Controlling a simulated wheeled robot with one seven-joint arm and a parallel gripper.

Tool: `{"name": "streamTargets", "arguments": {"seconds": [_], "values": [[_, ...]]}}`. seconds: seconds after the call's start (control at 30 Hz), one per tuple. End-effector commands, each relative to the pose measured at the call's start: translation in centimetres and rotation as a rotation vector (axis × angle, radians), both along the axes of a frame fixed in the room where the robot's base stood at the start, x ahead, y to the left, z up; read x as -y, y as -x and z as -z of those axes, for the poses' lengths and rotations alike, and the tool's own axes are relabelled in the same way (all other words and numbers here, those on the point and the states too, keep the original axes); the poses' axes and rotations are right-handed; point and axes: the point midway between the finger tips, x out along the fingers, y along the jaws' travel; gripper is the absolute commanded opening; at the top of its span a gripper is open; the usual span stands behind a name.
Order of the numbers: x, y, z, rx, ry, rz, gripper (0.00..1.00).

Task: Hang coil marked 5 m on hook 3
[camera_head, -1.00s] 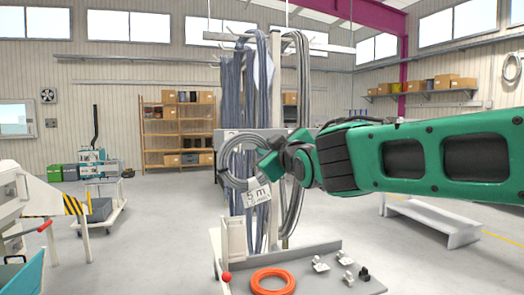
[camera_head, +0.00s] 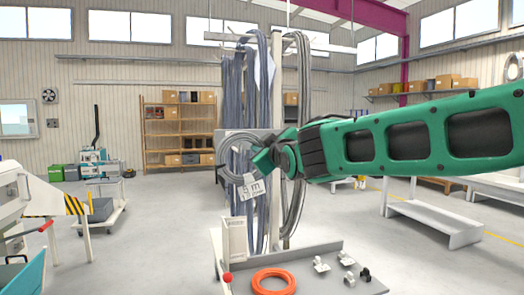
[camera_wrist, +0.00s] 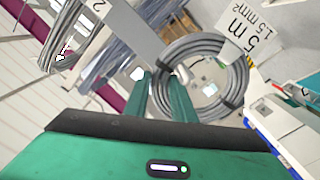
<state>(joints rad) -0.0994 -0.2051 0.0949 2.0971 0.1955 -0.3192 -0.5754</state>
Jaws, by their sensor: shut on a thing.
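The grey coil (camera_head: 228,166) with a white tag (camera_head: 252,188) reading "5 m" is held up in front of the rack of hanging cables. In the wrist view the coil (camera_wrist: 237,78) shows as a ring, and its tag (camera_wrist: 251,40) reads "5 m, 1.5 mm²". My gripper (camera_head: 262,162) is shut on the coil's near side; in the wrist view its fingers (camera_wrist: 170,98) reach the ring's left edge. A plate marked 2 (camera_wrist: 97,8) shows at the top of the wrist view. I cannot make out hook 3.
Long grey cable bundles (camera_head: 262,95) hang from the rack right behind the coil. An orange coil (camera_head: 273,281) and several small clips lie on the grey cart top (camera_head: 308,266) below. A low white bench (camera_head: 440,222) stands at the right.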

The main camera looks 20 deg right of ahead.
Motion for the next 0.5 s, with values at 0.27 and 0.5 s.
{"name": "streamTargets", "arguments": {"seconds": [0.27,0.5], "values": [[0.0,-1.9,-0.1,0.001,-0.001,0.000,0.00],[0.0,-3.5,-0.1,0.001,-0.001,0.000,0.00]]}}
